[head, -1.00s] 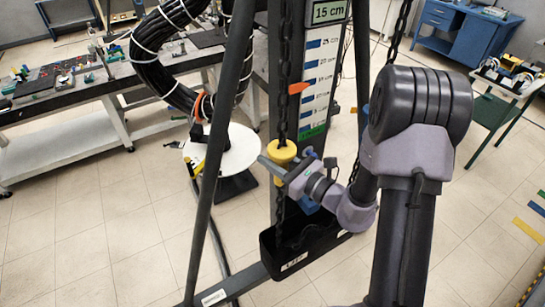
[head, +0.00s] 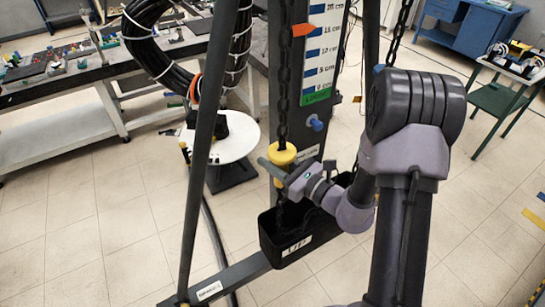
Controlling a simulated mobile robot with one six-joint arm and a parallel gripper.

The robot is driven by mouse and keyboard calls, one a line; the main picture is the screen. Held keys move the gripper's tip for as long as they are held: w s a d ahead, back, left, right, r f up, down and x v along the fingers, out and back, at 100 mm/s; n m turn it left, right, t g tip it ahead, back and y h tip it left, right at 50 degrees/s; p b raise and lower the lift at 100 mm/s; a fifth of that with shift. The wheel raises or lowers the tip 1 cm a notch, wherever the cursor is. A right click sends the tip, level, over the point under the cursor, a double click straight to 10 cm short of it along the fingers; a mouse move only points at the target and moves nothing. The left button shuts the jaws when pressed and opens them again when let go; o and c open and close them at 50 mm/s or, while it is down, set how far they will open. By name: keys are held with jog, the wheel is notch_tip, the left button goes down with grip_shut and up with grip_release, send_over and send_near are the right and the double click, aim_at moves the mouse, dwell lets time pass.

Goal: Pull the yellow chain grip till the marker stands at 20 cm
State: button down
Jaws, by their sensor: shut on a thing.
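The yellow chain grip (head: 283,155) hangs on a dark vertical chain (head: 283,90) in front of the upright board. My gripper (head: 277,167) is shut on the grip from the right side, and my wrist hides part of it. The orange marker (head: 303,30) stands near the top of the picture, at the left edge of the white scale (head: 325,50). A green band (head: 318,95) is at the scale's bottom.
An open black box (head: 286,252) stands under the chain, with chain in it. A dark frame leg (head: 208,150) runs down left of the grip. A round white table (head: 232,140) stands behind. A workbench (head: 95,75) is at the left. Tiled floor is open at the right.

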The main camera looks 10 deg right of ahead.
notch_tip(320, 180, down, 6)
jog(key=b, duration=0.3)
jog(key=shift+b, duration=0.3)
jog(key=c, duration=1)
grip_release()
jog(key=v, duration=1.7)
jog(key=shift+s, duration=0.15)
jog(key=shift+d, duration=0.1)
